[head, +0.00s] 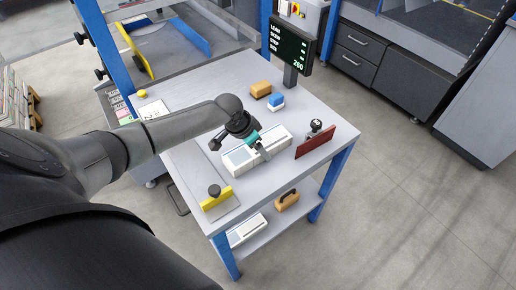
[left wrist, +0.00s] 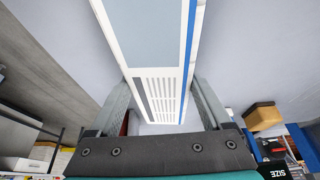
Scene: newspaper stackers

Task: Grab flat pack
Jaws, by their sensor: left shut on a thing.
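The flat pack (head: 240,160) is a long white box with grey-blue panels and a blue edge. It is at the middle of the grey table in the head view. In the left wrist view the flat pack (left wrist: 158,35) runs between the two fingers, with a barred panel near the palm. My left gripper (head: 258,146) is shut on the flat pack across its width, from above. Whether the pack touches the tabletop is hard to tell. My right gripper is in neither view.
A yellow stop (head: 216,201) and a dark red plate (head: 314,142) flank the pack. A tan block (head: 260,89) and blue-white block (head: 276,102) lie behind it. A display (head: 290,47) stands at the back edge. The lower shelf holds another white pack (head: 247,229).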

